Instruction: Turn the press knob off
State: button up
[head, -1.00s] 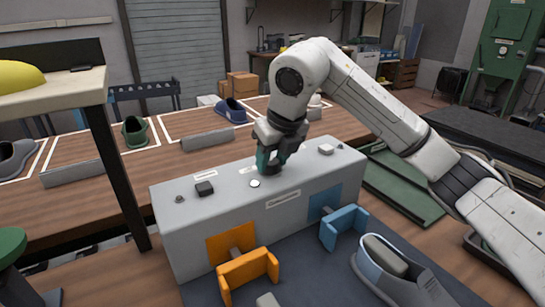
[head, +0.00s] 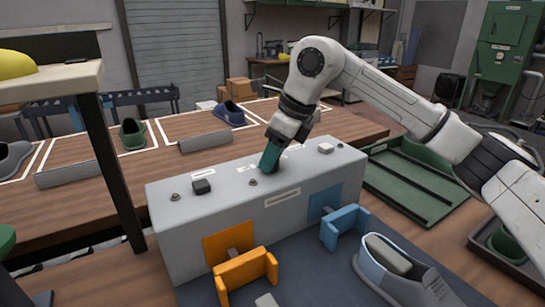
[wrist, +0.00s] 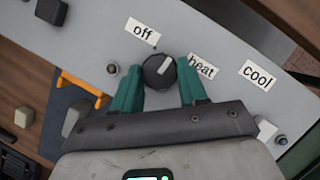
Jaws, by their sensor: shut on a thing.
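The dark round press knob (wrist: 158,71) sits on top of the grey press (head: 185,245) and shows between my two teal fingers in the wrist view. Its white pointer mark slants up and right, between the "off" label (wrist: 143,32) and the "heat" label (wrist: 201,66). The "cool" label (wrist: 258,75) is farther right. My gripper (wrist: 160,88) is shut on the knob, one finger on each side. In the head view my gripper (head: 269,162) is tilted over the press top and hides the knob.
A dark block (head: 202,187) and a light block (head: 326,148) stand on the press top. An orange bracket (head: 245,270) and a blue bracket (head: 344,228) are at its front. A grey-blue shoe (head: 395,270) lies at front right. Shoes stand on the wooden table behind.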

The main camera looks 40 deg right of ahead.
jog(key=n+y, duration=0.1)
jog(key=n, duration=0.1)
jog(key=n+g+p, duration=0.1)
jog(key=n, duration=0.2)
jog(key=shift+w+d+r+y, duration=0.15)
jog(key=shift+w+y, duration=0.05)
jog(key=shift+y, duration=0.2)
jog(key=shift+w+n+g+y+p, duration=0.15)
jog(key=shift+n+g+p, duration=0.25)
jog(key=shift+n, duration=0.85)
jog(key=shift+n+g+y+p, duration=0.15)
jog(key=shift+n+g+p, duration=0.25)
jog(key=shift+n, duration=0.85)
jog(key=o, duration=1.1)
jog(key=shift+c, duration=0.2)
jog(key=w+v, duration=0.1)
jog(key=v, duration=0.9)
jog(key=shift+s+d+r, duration=0.25)
jog(key=shift+s+r, duration=0.05)
jog(key=shift+s, duration=0.1)
